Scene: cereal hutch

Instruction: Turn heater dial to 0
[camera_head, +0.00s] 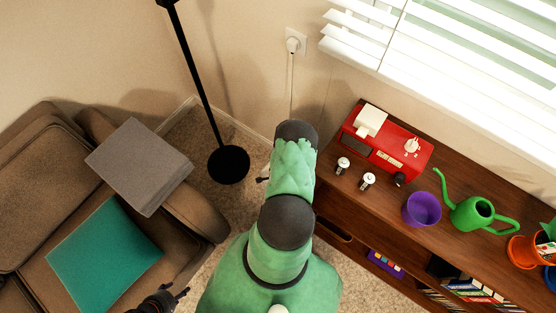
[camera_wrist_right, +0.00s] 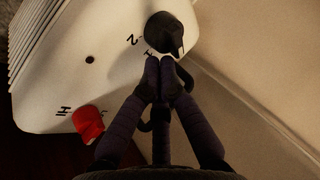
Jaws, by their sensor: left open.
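In the right wrist view, a white heater panel (camera_wrist_right: 90,35) carries a black heater dial (camera_wrist_right: 163,33) with a pointed grip. The marks "2" and "1" show at its left and lower left. A red switch (camera_wrist_right: 88,122) sits lower on the panel beside a "II" mark. My right gripper (camera_wrist_right: 160,68) has its fingertips together just below the dial, close to its pointer; I cannot tell whether they touch it. In the head view my right arm hides the heater. My left gripper (camera_head: 172,298) is open and empty at the bottom edge, by the armchair.
A brown armchair (camera_head: 190,215) with a teal cushion (camera_head: 103,252) stands left. A black floor lamp (camera_head: 228,165) stands behind. A wooden shelf (camera_head: 350,205) at right holds a red appliance (camera_head: 400,150), purple pot (camera_head: 422,209) and green watering can (camera_head: 472,213). A wall flanks the heater.

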